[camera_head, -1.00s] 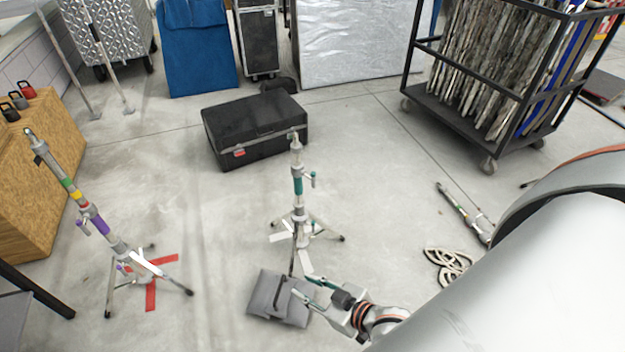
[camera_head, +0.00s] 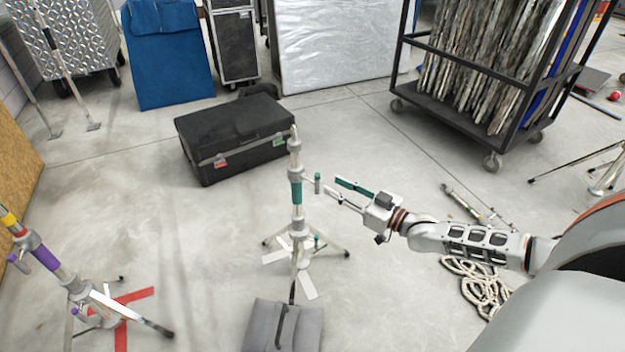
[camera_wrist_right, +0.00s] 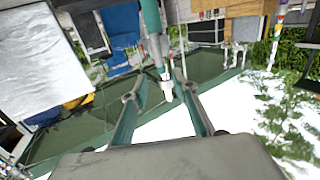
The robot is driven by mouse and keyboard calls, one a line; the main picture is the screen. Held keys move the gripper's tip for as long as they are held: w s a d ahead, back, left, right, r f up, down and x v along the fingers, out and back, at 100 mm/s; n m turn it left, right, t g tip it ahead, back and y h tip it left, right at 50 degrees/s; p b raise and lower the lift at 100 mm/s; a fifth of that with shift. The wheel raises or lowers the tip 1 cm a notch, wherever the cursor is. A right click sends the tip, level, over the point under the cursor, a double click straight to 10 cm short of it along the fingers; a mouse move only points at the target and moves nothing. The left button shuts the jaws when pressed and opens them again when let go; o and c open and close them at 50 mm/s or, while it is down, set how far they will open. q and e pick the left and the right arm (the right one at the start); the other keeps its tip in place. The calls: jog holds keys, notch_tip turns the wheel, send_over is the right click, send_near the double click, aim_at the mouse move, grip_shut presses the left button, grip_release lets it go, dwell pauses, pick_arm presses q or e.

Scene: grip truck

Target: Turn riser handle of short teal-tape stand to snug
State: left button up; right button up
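The short stand with teal tape (camera_head: 297,192) stands upright near the middle of the head view, its legs spread over white floor tape. Its riser handle (camera_head: 318,183) sticks out to the right beside the teal band. My right gripper (camera_head: 332,186) is open and empty, just right of the handle, its fingers pointing at it with a small gap. In the right wrist view the gripper (camera_wrist_right: 160,96) shows two parted fingers, with the stand's teal post (camera_wrist_right: 151,18) beyond them. The exact gap to the handle is unclear there. My left gripper is in neither view.
A grey sandbag (camera_head: 285,328) lies in front of the stand. A black case (camera_head: 235,135) sits behind it. A stand with purple and yellow tape (camera_head: 45,258) is at the left. Rope (camera_head: 477,285) and a fallen pole (camera_head: 462,203) lie at the right. A wheeled cart (camera_head: 445,105) stands behind.

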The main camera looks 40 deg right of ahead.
aim_at(320, 178)
jog(key=b+x, duration=0.1)
jog(key=x, duration=0.5)
jog(key=shift+f+b, duration=0.15)
jog(key=shift+b, duration=0.2)
jog(key=shift+w+a, duration=0.1)
jog(key=shift+w, duration=0.2)
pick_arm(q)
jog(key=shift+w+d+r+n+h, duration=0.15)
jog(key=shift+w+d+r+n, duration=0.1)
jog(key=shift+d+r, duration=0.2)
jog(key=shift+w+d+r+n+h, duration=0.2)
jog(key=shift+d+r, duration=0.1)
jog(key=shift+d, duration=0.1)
pick_arm(e)
jog(key=shift+w+a+r, duration=0.1)
jog(key=shift+w+r, duration=0.1)
jog(key=shift+w, duration=0.25)
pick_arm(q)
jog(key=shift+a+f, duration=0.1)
pick_arm(e)
grip_shut()
